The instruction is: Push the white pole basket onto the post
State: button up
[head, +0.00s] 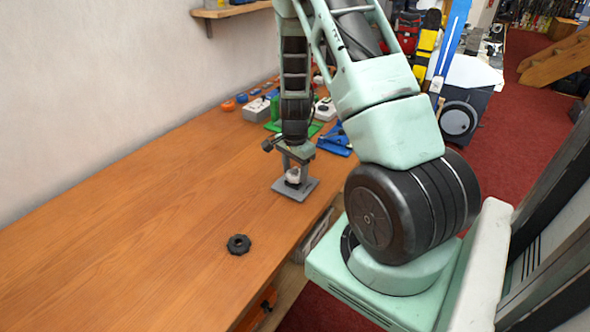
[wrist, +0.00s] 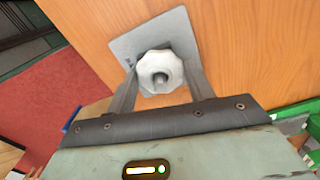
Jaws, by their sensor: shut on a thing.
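The white pole basket (wrist: 153,62) is a faceted white disc, seen from above in the wrist view; it also shows in the head view (head: 293,176), partly hidden by my gripper. The grey tip of the post (wrist: 160,79) shows in the basket's middle hole, so the basket is around the post's top. How far down it sits I cannot tell. The post stands on a square grey base plate (head: 307,187) near the bench's right edge. My gripper (wrist: 160,80) points down over the plate, its two fingers closed on either side of the basket.
A black knob-like ring (head: 238,244) lies on the wooden bench (head: 130,210) toward the front. Blue (head: 335,138) and green (head: 312,127) items, a grey box (head: 257,110) and small orange pieces stand farther back. The bench's left part is clear.

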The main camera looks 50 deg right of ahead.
jog(key=o, duration=1.3)
jog(key=shift+o, duration=0.2)
jog(key=shift+r, duration=0.1)
notch_tip(320, 180, up, 11)
jog(key=p, duration=0.9)
jog(key=shift+r+p, duration=0.2)
jog(key=shift+p, duration=0.1)
